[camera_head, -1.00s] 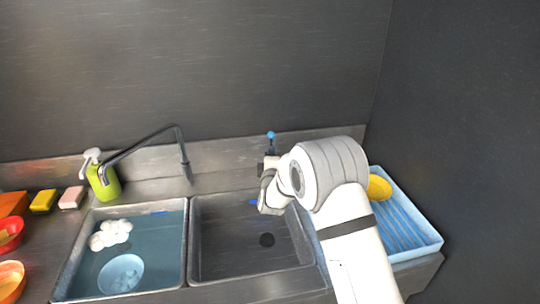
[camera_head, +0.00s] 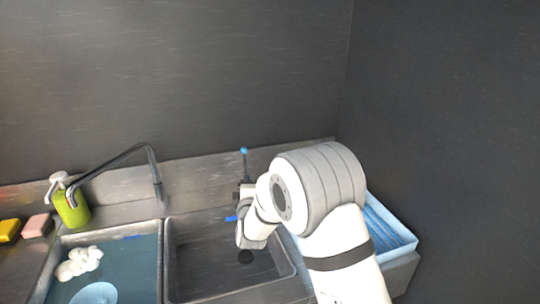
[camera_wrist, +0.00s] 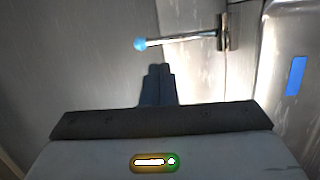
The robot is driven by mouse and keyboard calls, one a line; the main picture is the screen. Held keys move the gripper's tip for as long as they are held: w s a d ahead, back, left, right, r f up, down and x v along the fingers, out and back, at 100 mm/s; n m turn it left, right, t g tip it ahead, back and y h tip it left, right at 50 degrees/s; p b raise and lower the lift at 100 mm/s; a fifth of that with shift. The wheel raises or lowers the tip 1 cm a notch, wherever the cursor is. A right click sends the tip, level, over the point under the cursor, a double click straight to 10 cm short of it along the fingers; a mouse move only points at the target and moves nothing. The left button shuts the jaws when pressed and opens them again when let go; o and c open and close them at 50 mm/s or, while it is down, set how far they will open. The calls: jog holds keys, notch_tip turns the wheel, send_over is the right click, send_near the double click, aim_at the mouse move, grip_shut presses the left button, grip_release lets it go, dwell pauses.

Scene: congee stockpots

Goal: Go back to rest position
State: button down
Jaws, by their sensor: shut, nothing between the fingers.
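My gripper (camera_wrist: 158,85) shows in the wrist view with its two dark fingers together and nothing between them. It points toward a metal wall or backsplash. A thin rod with a blue ball tip (camera_wrist: 140,44) stands out near the fingers in that view, apart from them as far as I can tell. The same blue-tipped rod (camera_head: 244,151) rises behind the sink in the head view. There my white arm reaches over the right side of the empty basin, and the arm hides most of the gripper.
The left basin (camera_head: 162,270) holds water, a white foam clump (camera_head: 79,262) and a pale round dish (camera_head: 95,294). The right basin (camera_head: 205,265) is empty.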

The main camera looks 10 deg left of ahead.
jog(key=s+d+r+m+g+h, duration=0.1)
jog(key=s+d+r+m+g, duration=0.3)
jog(key=d, duration=0.5)
jog(key=s+d+r+m+g+h, duration=0.1)
jog(key=s+d+m+g, duration=0.3)
jog(key=d, duration=0.5)
jog(key=s+d+m+g+h, duration=0.1)
jog(key=s+d+m, duration=0.3)
jog(key=s, duration=0.5)
jog(key=s+d+f+m+g+h, duration=0.1)
jog(key=s+d+m+g, duration=0.2)
jog(key=s+d, duration=0.3)
jog(key=s+d+m+g+h, duration=0.1)
jog(key=s+d+m, duration=0.4)
jog(key=s, duration=0.8)
jog(key=shift+s+d+f+g, duration=0.15)
jog(key=shift+s+d+g, duration=0.35)
jog(key=shift+g, duration=0.4)
jog(key=shift+w, duration=0.1)
